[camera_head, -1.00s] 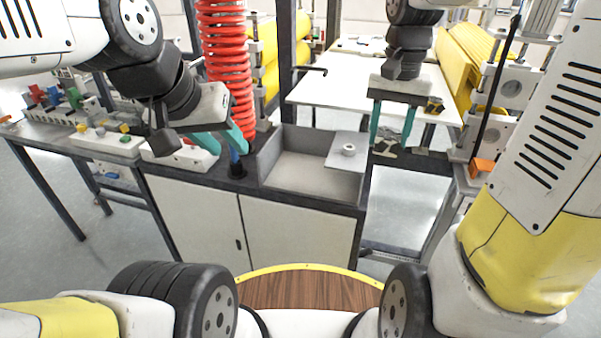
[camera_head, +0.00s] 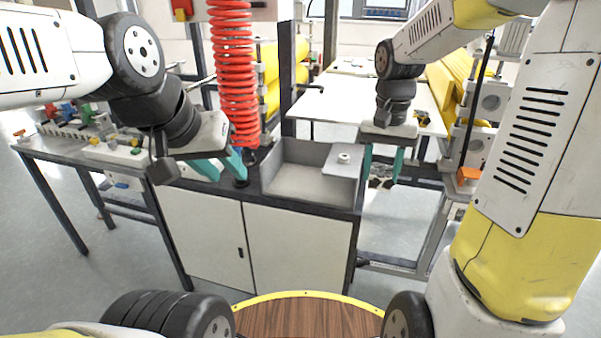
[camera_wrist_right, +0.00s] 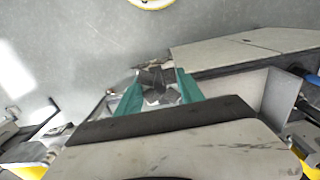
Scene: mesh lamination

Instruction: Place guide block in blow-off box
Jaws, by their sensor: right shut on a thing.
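My right gripper (camera_head: 381,178) points down just right of the blow-off box. It is shut on a grey guide block (camera_wrist_right: 157,84), which shows between its teal fingers in the wrist view. In the head view the block is small and partly hidden by the fingers. The blow-off box (camera_head: 273,178) is a grey open-topped box on the cabinet top, and its visible floor is bare. The block is outside the box, beyond its right side. My left gripper (camera_head: 224,173) is open beside the red coiled hose, with nothing seen clearly between its teal fingers.
The red coiled hose (camera_head: 232,75) hangs left of the box, above a dark fitting on the cabinet. A grey plate with a small white ring (camera_head: 344,158) covers the box's right part. White cabinet (camera_head: 297,250) stands below. A white table (camera_head: 335,103) and yellow rolls lie behind.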

